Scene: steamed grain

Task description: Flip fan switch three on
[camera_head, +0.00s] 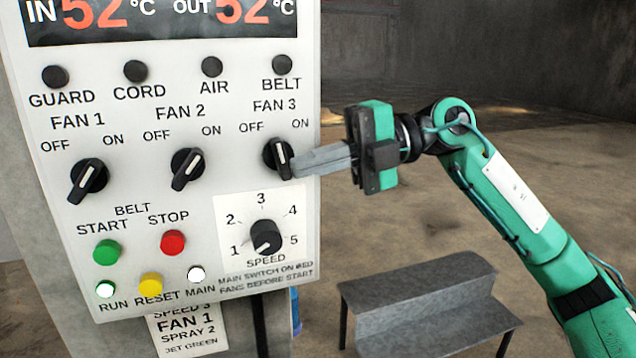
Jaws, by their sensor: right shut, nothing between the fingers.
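The FAN 3 switch (276,153) is a black rotary knob with a white pointer line, on the right side of the white control panel (130,225). Its pointer stands close to upright, leaning slightly left towards OFF. My right gripper (298,163) is shut and empty. It comes in from the right, its grey fingertips at the knob's lower right side. They appear to touch the knob, or nearly so, and cover part of its right edge. My left gripper is not in view.
The FAN 1 knob (88,180) and FAN 2 knob (187,169) lean towards ON. Below are a SPEED dial (265,238), a green START button (107,252) and a red STOP button (173,242). A grey step (430,295) stands on the floor at lower right.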

